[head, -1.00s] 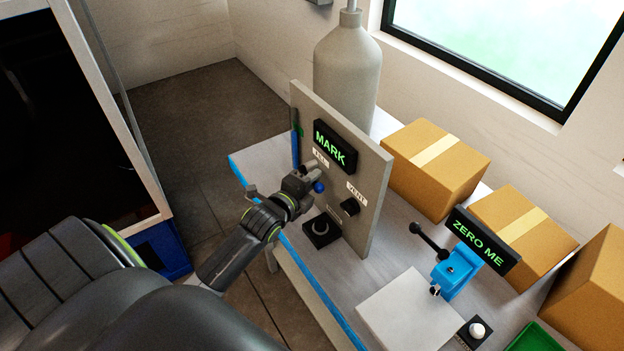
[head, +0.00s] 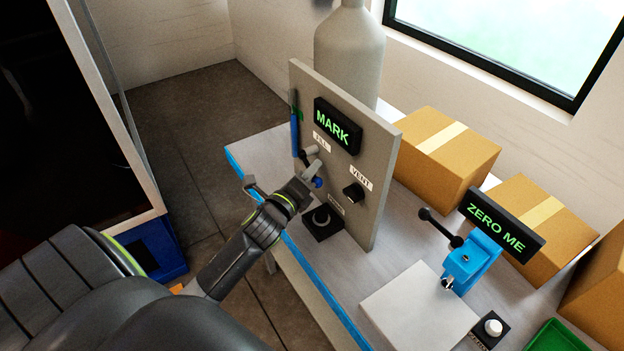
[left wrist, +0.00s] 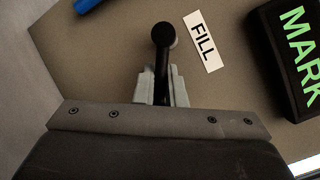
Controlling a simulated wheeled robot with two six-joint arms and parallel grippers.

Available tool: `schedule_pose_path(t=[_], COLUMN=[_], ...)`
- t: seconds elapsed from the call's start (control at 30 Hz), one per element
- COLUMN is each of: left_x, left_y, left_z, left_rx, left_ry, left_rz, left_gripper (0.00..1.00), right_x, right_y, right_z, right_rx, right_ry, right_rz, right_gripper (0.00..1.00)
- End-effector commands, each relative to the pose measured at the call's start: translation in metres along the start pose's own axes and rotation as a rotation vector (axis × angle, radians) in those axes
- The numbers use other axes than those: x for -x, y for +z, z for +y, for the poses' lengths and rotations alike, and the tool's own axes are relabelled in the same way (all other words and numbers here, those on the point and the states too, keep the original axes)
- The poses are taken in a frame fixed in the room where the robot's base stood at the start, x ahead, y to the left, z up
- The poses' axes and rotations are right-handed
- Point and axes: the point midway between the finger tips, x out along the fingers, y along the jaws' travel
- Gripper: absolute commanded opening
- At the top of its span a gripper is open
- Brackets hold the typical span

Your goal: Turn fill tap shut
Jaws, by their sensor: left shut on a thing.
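The grey panel (head: 375,195) stands upright on the table with a FILL label (head: 321,142), a black display reading MARK (head: 338,126) and a VENT knob (head: 353,192). My left gripper (head: 312,173) is at the fill tap, just below the FILL label. In the left wrist view, the fill tap's dark lever (left wrist: 162,65) with a round end lies between the gripper's pale fingers (left wrist: 162,92), beside the FILL label. The fingers are shut on the lever. In the head view the gripper partly hides the tap. My right gripper is not in view.
A grey bottle (head: 350,50) stands behind the panel. Cardboard boxes (head: 445,150), a blue stand with a ZERO ME display (head: 503,228) and a white plate (head: 418,305) are to the right.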

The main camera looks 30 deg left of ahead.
Motion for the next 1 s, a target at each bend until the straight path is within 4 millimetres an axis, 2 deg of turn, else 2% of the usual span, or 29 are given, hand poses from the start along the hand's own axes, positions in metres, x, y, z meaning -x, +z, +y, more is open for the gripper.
schedule_pose_path(t=[0.03,0.7,0.87,1.0], left_x=[0.000,-0.007,-0.008,-0.009], left_y=[-0.005,0.000,0.002,0.004], left_z=[0.010,0.034,0.037,0.037], left_rx=[-0.042,-0.568,-0.683,-0.769], left_ry=[-0.017,-0.234,-0.281,-0.316], left_rz=[-0.008,-0.122,-0.147,-0.165], left_gripper=[0.00,0.00,0.00,0.00], right_x=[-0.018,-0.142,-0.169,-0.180], right_y=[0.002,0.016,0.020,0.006], right_z=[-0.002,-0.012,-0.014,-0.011], right_rx=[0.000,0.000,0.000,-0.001], right_ry=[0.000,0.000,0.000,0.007], right_rz=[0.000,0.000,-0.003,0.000], right_gripper=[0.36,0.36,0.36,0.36])
